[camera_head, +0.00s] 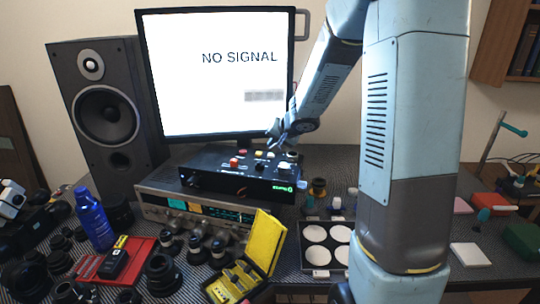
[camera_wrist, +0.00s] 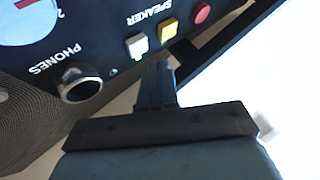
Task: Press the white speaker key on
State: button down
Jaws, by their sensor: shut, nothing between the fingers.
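The white speaker key (camera_wrist: 138,46) shows in the wrist view on a dark panel, beside a yellow key (camera_wrist: 167,32) and a red button (camera_wrist: 202,13), near the word SPEAKER. It is square and unobstructed there; I cannot tell whether it is pressed. My gripper (camera_wrist: 157,66) is shut and empty. In the picture, its tips end just below the white and yellow keys; contact cannot be told. In the head view, my gripper (camera_head: 276,133) is over the back part of the black control box (camera_head: 215,180), where the small keys are hard to tell apart.
A PHONES jack (camera_wrist: 80,83) is left of my fingers. The box stands on a silver receiver (camera_head: 158,208), before a monitor (camera_head: 200,95) reading NO SIGNAL. A speaker (camera_head: 108,115) stands left. Lenses, a blue bottle (camera_head: 93,220) and a yellow case (camera_head: 264,243) crowd the front.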

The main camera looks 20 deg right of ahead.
aim_at(273, 155)
jog(key=shift+r, duration=2.35)
dwell(0.4)
